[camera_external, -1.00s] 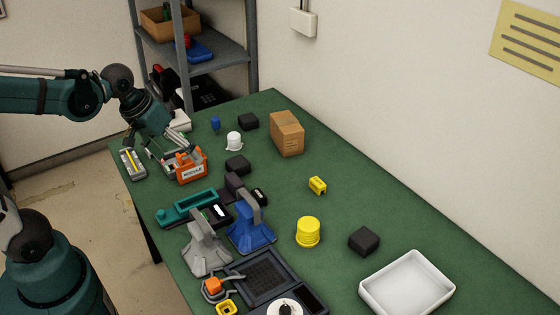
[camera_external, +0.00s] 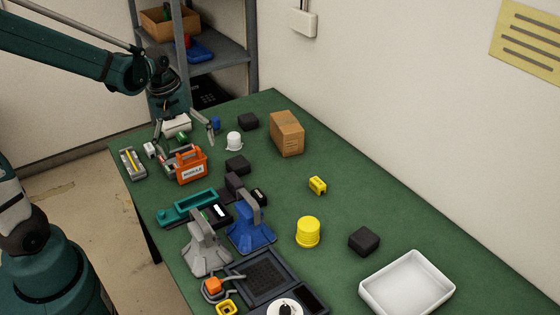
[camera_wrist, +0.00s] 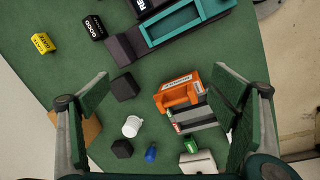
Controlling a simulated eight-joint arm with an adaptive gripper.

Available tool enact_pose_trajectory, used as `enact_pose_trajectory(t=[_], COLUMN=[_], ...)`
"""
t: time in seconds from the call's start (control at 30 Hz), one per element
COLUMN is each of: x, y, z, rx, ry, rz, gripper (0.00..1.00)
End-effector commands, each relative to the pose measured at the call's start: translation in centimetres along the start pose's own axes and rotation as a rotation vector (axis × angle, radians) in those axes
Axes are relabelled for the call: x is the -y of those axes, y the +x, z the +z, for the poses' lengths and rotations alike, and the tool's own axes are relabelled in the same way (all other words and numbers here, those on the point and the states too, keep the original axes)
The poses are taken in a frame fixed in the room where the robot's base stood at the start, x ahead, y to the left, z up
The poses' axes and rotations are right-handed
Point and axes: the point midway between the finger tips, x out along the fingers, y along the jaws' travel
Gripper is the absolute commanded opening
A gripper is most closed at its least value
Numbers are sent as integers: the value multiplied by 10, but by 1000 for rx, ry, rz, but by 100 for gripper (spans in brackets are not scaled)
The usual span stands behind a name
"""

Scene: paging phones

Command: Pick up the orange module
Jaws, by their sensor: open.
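The orange module (camera_external: 192,166) stands on the green table near its far left end, with a white label reading "MODULE" on its front and a handle on top. In the wrist view the orange module (camera_wrist: 180,90) lies right of centre, between the spread fingers but well beyond the tips. My gripper (camera_external: 184,138) is open and empty, above and behind the module, apart from it. In the wrist view my gripper (camera_wrist: 170,88) shows one padded finger on each side. The module's far side is hidden in the external view.
A grey tray-like thing (camera_wrist: 193,118) sits right beside the module. A black block (camera_external: 237,165), a white cup (camera_external: 234,141), a blue piece (camera_external: 216,123) and a cardboard box (camera_external: 287,134) stand nearby. A teal holder (camera_external: 188,207) lies in front.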

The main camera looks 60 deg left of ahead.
Motion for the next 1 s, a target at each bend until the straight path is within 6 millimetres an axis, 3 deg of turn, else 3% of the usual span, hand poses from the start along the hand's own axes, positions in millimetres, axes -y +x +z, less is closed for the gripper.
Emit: enact_pose_trajectory(t=[0.6,1.0], x=[27,43], y=[49,71], z=[-72,-95], rx=[145,199], ry=[-378,-517], rz=[-80,-116], gripper=[85,85])
